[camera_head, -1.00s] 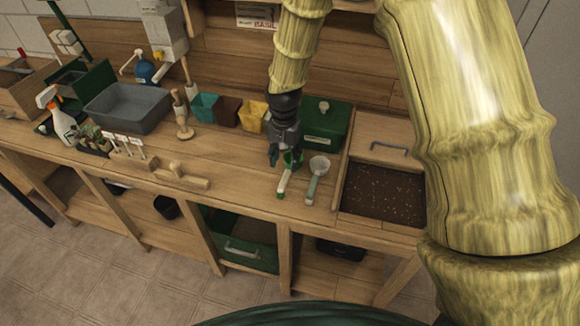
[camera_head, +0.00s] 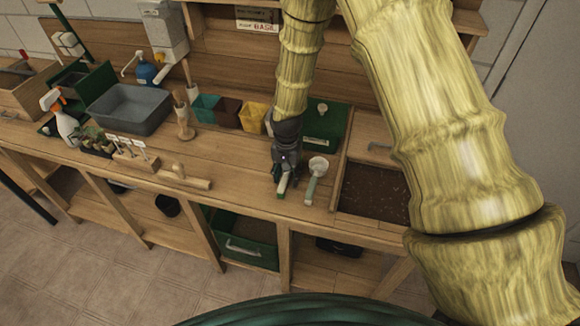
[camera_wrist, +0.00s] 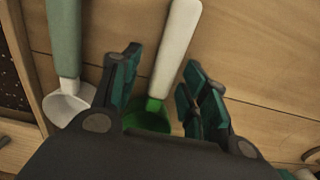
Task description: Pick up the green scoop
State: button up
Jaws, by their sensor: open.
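The green scoop has a green bowl and a pale handle. In the wrist view its bowl (camera_wrist: 148,117) shows low between the fingers, partly hidden by my gripper's body, and the handle runs up and away. In the head view its handle (camera_head: 283,184) lies on the bench, and my gripper hides the bowl. My gripper (camera_head: 286,174) is low over the scoop, pointing down. In the wrist view my gripper (camera_wrist: 160,62) is open, with one finger on each side of the handle near the bowl. I cannot tell whether either finger touches it.
A second scoop (camera_head: 311,188), with a white bowl and grey-green handle, lies close on the right; it also shows in the wrist view (camera_wrist: 65,45), beside a finger. A soil bin (camera_head: 374,194) is further right. A green box (camera_head: 325,130) stands behind.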

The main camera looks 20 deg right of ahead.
jog(key=shift+f, duration=0.15)
jog(key=shift+c, duration=0.4)
grip_shut()
jog(key=shift+r+b, duration=0.55)
jog(key=shift+r, duration=0.15)
jog(key=shift+r+b, duration=0.5)
jog(key=shift+r, duration=0.35)
jog(key=s+a+r+b, duration=0.2)
jog(key=s+a+b, duration=0.3)
jog(key=s, duration=0.9)
jog(key=shift+s+a, duration=0.25)
jog(key=shift+a, duration=0.75)
